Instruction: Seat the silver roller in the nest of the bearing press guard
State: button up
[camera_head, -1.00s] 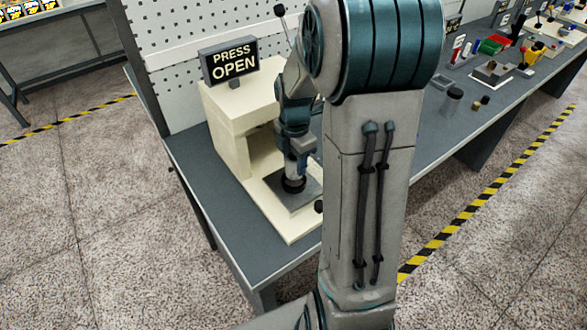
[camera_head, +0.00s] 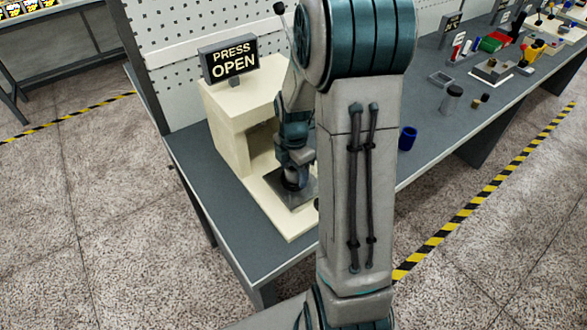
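The bearing press is a cream frame (camera_head: 224,126) on the left end of the bench, with a sign (camera_head: 230,58) reading "PRESS OPEN". A dark grey plate (camera_head: 303,196) lies on its cream base, with a dark round part, seemingly the nest, at its back left. My gripper (camera_head: 292,172) points down into the front of the press, just over that round part. A small greyish shape shows below the gripper; I cannot tell whether it is the silver roller or a fingertip. The fingers are too small and dark to read, and the roller is not clearly visible anywhere.
A blue cup (camera_head: 408,138) stands on the bench (camera_head: 428,120) just right of my arm. My arm hides the bench's middle.

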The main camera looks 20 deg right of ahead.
jog(key=shift+r, duration=0.1)
notch_tip(320, 180, up, 12)
dwell(0.5)
jog(key=shift+r, duration=0.15)
